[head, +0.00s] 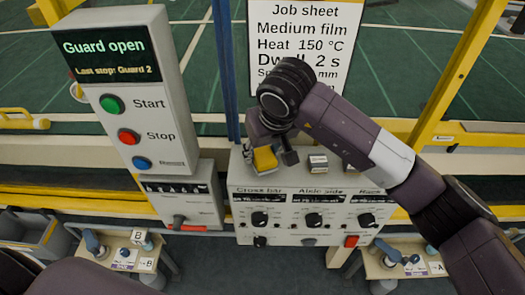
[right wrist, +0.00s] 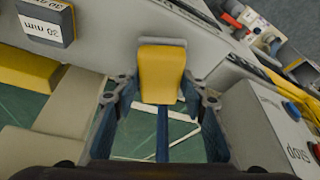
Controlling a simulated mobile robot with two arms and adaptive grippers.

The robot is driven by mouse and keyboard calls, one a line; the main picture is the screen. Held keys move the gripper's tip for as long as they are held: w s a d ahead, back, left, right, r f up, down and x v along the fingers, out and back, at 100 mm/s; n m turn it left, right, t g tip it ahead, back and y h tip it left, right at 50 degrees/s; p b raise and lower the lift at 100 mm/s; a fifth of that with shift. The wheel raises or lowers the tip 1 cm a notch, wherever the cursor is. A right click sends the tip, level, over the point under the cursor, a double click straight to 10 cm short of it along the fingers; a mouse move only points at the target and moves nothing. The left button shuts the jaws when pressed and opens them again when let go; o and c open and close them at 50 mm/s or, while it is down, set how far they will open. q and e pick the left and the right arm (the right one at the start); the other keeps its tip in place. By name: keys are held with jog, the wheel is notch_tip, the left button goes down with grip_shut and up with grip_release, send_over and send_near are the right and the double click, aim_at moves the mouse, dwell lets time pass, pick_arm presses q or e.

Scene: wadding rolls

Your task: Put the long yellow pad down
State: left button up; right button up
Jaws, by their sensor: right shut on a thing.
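The yellow pad (head: 264,160) is in the grip of my right gripper (head: 270,143), over the left part of the grey control cabinet's top (head: 290,175). In the right wrist view the pad (right wrist: 161,75) shows its broad face between the two fingers of the right gripper (right wrist: 160,95), which is shut on it. I cannot tell whether the pad touches the cabinet top. My left gripper is not in view.
A tall guard panel (head: 130,90) with buttons stands close at left. A job sheet (head: 300,40) is behind.

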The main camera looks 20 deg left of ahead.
jog(key=shift+f, duration=0.65)
jog(key=shift+f, duration=0.3)
jog(key=o, duration=1.3)
jog(key=shift+r, duration=0.1)
